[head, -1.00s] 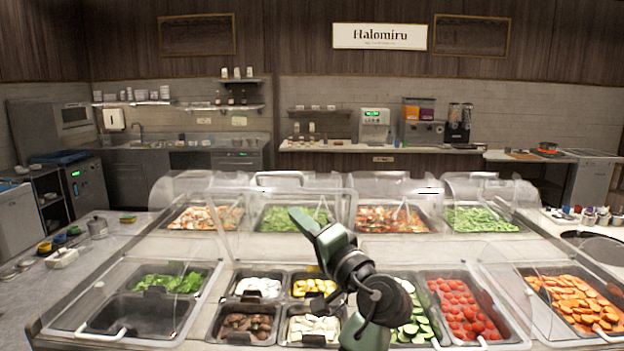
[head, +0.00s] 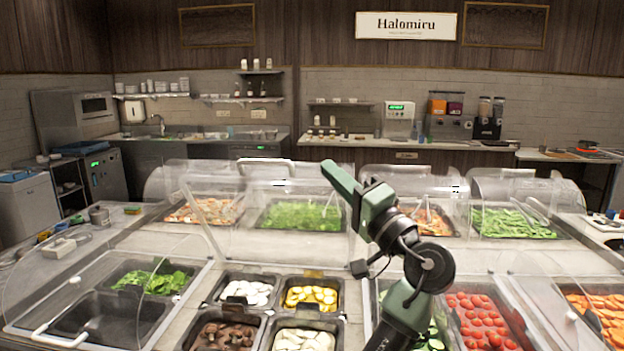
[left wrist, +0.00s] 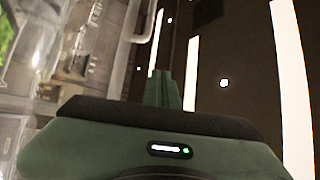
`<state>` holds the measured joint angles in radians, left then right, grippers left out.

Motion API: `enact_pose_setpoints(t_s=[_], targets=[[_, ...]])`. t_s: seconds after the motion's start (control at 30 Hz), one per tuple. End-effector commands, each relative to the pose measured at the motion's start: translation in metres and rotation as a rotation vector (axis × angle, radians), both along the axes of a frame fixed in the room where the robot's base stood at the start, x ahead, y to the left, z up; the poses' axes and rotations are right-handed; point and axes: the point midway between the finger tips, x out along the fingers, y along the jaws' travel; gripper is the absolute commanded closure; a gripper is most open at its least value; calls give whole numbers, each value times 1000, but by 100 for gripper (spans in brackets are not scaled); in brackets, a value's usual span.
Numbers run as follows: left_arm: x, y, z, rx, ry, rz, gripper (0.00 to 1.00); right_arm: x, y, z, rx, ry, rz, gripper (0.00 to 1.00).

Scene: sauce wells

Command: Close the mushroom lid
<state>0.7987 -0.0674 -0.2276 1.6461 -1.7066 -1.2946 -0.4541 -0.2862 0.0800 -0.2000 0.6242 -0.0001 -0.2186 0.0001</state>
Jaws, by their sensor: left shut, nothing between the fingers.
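Brown pieces that look like mushrooms (head: 225,334) lie in the front-left of a block of small wells in the middle of the counter. White sliced pieces (head: 303,341) lie in the well to their right. A clear lid (head: 300,238) stands raised behind these wells, with a white handle (head: 265,163) along its top edge. My left gripper (head: 338,180) is shut and empty, to the right of the handle in the picture and apart from it. Its closed fingers also show in the left wrist view (left wrist: 168,90). My right gripper is not in view.
A clear lid with a white handle (head: 60,341) covers the left wells of greens. Wells of tomatoes (head: 480,320) and orange slices (head: 596,310) are at the right. More covered wells (head: 305,216) line the back. Free air lies above the counter.

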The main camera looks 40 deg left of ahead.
Motion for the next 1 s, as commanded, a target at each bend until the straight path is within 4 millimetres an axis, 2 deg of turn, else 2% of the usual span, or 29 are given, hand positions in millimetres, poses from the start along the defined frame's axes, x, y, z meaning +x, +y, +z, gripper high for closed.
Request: enact_pose_setpoints(t_s=[0.03, 0.2, 0.4, 0.63, 1.0], targets=[[0, 0, -13, 0, 0, 0, 100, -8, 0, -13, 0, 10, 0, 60], [0, 0, -33, 0, 0, 0, 100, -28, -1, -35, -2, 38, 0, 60], [0, 0, -48, 0, 0, 0, 100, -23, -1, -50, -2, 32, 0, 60], [4, 16, -37, 2, 1, 2, 100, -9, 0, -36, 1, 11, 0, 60], [21, 72, -10, 1, 1, 1, 100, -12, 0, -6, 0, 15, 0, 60]])
